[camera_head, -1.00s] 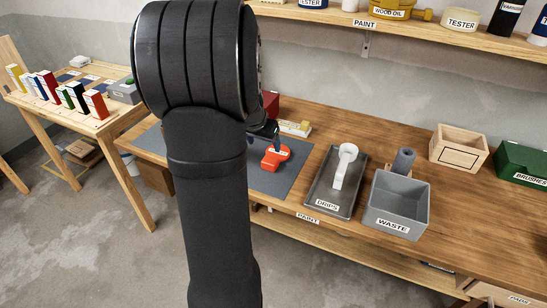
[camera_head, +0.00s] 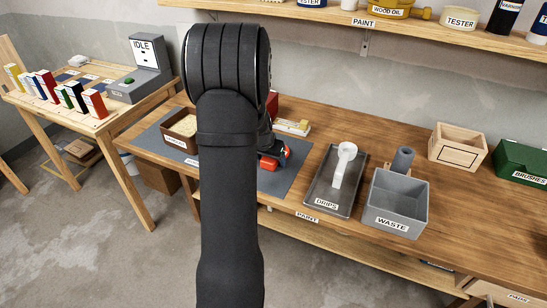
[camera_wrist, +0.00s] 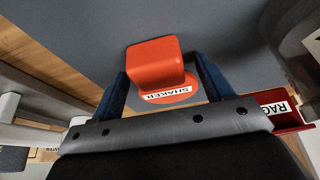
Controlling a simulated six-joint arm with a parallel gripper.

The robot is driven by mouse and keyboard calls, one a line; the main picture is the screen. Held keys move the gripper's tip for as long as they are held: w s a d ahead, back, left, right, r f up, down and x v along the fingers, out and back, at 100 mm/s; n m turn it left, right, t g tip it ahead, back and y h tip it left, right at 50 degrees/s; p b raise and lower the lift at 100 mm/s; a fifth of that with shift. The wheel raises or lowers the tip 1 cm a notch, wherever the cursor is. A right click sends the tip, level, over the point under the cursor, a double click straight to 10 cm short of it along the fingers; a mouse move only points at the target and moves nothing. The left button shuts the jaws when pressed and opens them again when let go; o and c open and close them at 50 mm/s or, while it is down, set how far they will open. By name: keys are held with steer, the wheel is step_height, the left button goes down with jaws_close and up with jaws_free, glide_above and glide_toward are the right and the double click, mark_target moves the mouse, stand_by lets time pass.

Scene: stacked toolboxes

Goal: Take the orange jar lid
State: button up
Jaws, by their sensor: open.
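The orange jar lid (camera_wrist: 155,62) is the orange-red piece with a raised block and a round base, labelled SHAKER, in the wrist view. My gripper (camera_wrist: 160,76) is open, with one dark blue finger on each side of the raised block. I cannot tell whether either finger touches it. In the head view the lid (camera_head: 267,164) sits on the grey mat (camera_head: 278,183), partly hidden by my gripper (camera_head: 270,147).
A DRIPS tray (camera_head: 318,206) with a white handled thing and a grey WASTE bin (camera_head: 398,223) stand to the right. A brown box (camera_head: 178,142) stands left of my arm. A red RAG holder (camera_wrist: 290,122) is close to the right finger.

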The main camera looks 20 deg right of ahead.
steer(key=c, duration=1)
steer(key=shift+c, duration=0.2)
steer(key=shift+r, duration=0.15)
